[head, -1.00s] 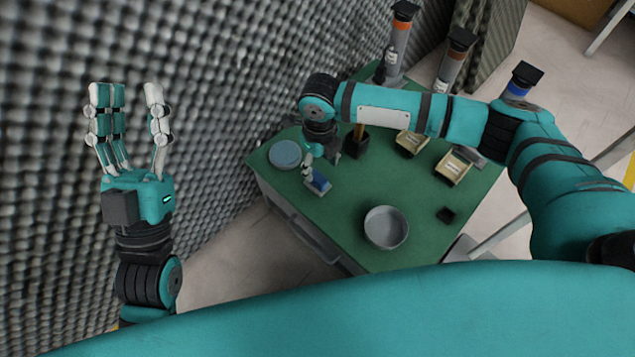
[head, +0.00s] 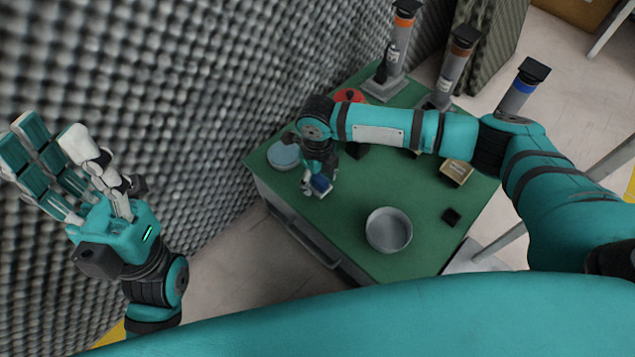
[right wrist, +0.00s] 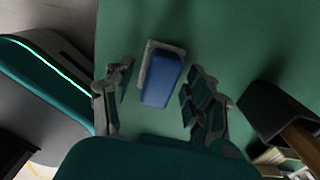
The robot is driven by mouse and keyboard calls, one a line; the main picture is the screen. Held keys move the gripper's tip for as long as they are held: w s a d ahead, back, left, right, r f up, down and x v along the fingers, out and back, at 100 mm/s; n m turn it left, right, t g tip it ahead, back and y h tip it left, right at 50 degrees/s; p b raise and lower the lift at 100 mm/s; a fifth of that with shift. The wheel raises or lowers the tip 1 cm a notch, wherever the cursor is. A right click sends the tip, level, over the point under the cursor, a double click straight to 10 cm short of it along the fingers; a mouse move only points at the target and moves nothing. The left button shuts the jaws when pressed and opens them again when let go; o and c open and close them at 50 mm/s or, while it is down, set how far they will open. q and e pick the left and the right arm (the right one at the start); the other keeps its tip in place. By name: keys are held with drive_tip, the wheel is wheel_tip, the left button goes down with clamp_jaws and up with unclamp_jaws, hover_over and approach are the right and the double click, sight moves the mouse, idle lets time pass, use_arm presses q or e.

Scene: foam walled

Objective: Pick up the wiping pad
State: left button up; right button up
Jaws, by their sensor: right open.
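The wiping pad, a blue block on a grey base, lies on the green table and shows in the head view (head: 321,184) and the right wrist view (right wrist: 161,80). My right gripper (head: 312,184) points down at it. In the right wrist view my right gripper (right wrist: 160,92) is open, with its fingers on either side of the pad and visible gaps between. It partly covers the pad in the head view. My left gripper (head: 52,148) is open and empty, raised in front of the foam wall, away from the table.
Grey cylinders stand behind. The foam wall (head: 230,70) rises at left.

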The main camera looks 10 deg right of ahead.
clamp_jaws()
idle(0.3)
drive_tip(key=shift+r, duration=0.15)
